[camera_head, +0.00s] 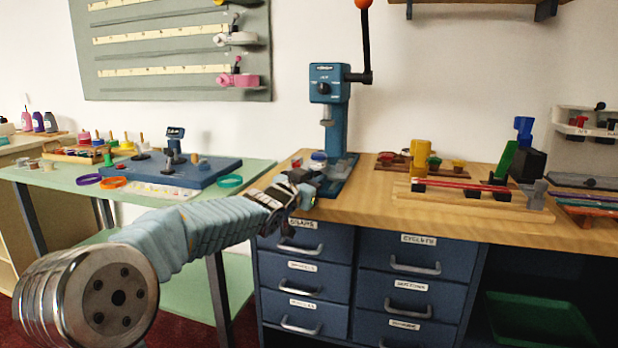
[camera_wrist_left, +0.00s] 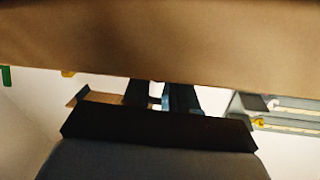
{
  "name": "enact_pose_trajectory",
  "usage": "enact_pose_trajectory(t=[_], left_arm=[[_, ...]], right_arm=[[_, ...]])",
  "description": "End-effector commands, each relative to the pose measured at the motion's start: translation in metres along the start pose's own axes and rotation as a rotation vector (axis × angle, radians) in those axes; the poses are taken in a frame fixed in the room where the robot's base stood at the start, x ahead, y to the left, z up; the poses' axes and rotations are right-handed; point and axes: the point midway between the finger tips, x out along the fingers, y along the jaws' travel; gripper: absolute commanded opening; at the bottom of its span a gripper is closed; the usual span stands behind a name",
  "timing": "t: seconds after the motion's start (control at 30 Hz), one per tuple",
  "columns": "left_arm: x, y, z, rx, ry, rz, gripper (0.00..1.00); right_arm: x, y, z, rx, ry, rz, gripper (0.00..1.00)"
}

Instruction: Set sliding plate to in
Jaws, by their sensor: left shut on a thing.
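The blue press (camera_head: 328,110) stands at the back edge of the wooden counter, with a dark lever and an orange knob. The sliding plate (camera_head: 337,184) is low at the press's foot, and a small red piece and a blue-and-white piece are near it. My left gripper (camera_head: 314,181) is at the plate's front left and shut on it; the fingers hide the exact contact. In the left wrist view the dark fingers (camera_wrist_left: 162,96) are close together with a bluish sliver between them. My right gripper is not in view.
Blue drawers (camera_head: 305,270) with handles are below the counter. A wooden jig (camera_head: 470,197) with red rods and a yellow block (camera_head: 420,157) stand to the right. A green side table (camera_head: 50,173) with a blue board (camera_head: 180,178) is at the left. Bare counter (camera_head: 365,205) lies right of the press.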

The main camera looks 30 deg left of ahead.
Motion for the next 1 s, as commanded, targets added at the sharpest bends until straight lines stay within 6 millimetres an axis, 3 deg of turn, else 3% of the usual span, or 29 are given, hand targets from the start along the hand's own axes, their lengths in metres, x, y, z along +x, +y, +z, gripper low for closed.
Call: enact_pose_trajectory(t=[0.3, 0.33, 0.5, 0.83, 1.0], left_arm=[[0.006, -0.001, 0.000, 0.000, 0.001, 0.000, 0.00], [0.006, -0.001, 0.000, 0.001, 0.001, 0.000, 0.29], [0.006, -0.001, 0.001, 0.000, 0.001, 0.000, 0.52], [0.002, -0.001, 0.001, 0.000, 0.001, 0.000, 0.52], [-0.026, -0.001, 0.002, -0.001, 0.003, -0.001, 0.52]], right_arm=[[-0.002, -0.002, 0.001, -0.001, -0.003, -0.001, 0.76], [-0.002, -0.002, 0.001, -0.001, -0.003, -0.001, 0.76], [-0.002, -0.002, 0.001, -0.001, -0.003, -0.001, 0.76], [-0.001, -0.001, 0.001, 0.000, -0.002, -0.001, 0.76], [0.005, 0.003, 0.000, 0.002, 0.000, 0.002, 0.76]])
